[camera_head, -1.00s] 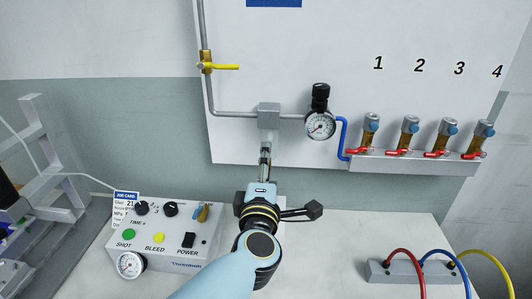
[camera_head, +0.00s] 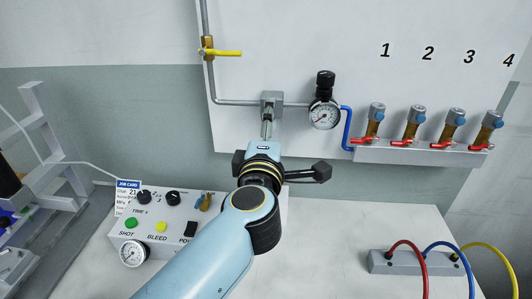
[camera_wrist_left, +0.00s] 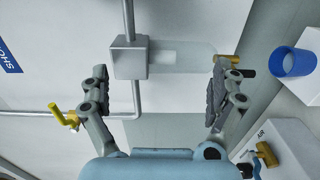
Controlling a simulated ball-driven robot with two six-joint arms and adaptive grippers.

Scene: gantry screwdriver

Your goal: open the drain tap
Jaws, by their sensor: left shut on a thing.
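The grey filter housing (camera_head: 271,103) is on the wall panel. In the left wrist view the housing (camera_wrist_left: 130,57) carries a pale translucent bowl (camera_wrist_left: 180,56), with a brass drain tap (camera_wrist_left: 228,62) at its far end. My left gripper (camera_wrist_left: 157,95) is in front of the bowl. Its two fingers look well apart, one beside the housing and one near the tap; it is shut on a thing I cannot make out. In the head view my own wrist hides the fingertips, the tap and most of the bowl. My right gripper is not in view.
A yellow-handled valve (camera_head: 222,53) is up left. A regulator gauge (camera_head: 324,115) and several red-handled valves (camera_head: 420,142) are to the right. A control box (camera_head: 165,222) stands left of my arm. A blue cylinder (camera_wrist_left: 293,62) shows at right in the wrist view.

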